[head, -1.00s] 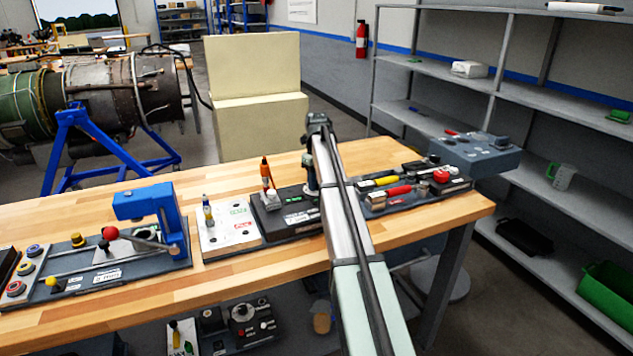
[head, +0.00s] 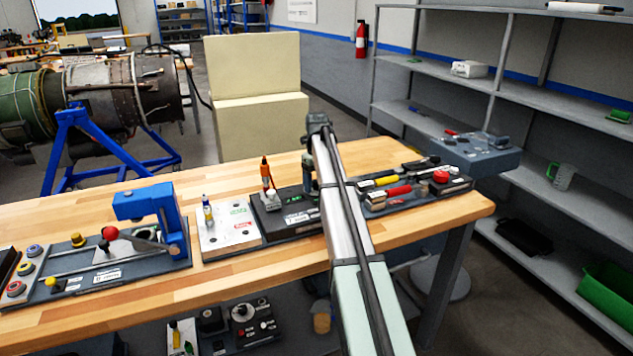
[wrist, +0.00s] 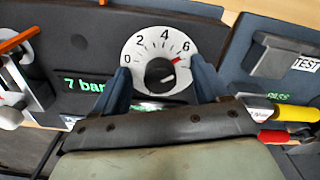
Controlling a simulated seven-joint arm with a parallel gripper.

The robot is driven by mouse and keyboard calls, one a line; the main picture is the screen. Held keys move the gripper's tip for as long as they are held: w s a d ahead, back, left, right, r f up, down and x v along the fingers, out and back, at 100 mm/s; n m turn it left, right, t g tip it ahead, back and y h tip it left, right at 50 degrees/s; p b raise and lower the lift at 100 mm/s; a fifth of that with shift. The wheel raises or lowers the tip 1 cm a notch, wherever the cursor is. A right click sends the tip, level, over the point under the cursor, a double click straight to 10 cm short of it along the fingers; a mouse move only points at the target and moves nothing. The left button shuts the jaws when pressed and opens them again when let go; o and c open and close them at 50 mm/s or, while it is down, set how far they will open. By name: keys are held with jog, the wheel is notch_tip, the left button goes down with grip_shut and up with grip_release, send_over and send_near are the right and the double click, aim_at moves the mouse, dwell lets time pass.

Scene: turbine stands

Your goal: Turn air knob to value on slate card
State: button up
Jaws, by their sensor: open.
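In the wrist view the air knob (wrist: 160,73) is a round black knob on a white dial (wrist: 150,48) numbered 0, 2, 4 and 6. Its red pointer mark lies close to the 6. A dark panel left of the dial shows green "7 bar" text (wrist: 84,84); I cannot tell whether this is the slate card. My gripper (wrist: 161,82) is open, with one blue-grey finger on each side of the knob. I cannot tell whether they touch it. In the head view my arm hides the knob.
A lever with an orange handle (wrist: 20,40) stands left of the dial. A grey block marked TEST (wrist: 285,60) and yellow and red handles (wrist: 292,113) lie to the right. The head view shows a blue press (head: 155,212) farther left on the wooden bench (head: 235,286).

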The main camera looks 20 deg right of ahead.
jog(key=shift+r, duration=2.5)
jog(key=shift+c, duration=0.2)
jog(key=shift+c, duration=0.8)
jog(key=shift+r, duration=0.3)
jog(key=shift+c, duration=0.2)
jog(key=shift+w+r, duration=0.2)
jog(key=shift+r, duration=0.75)
jog(key=shift+r+n, duration=0.2)
jog(key=shift+n, duration=0.9)
jog(key=n, duration=0.6)
jog(key=shift+s, duration=0.2)
jog(key=shift+f, duration=4)
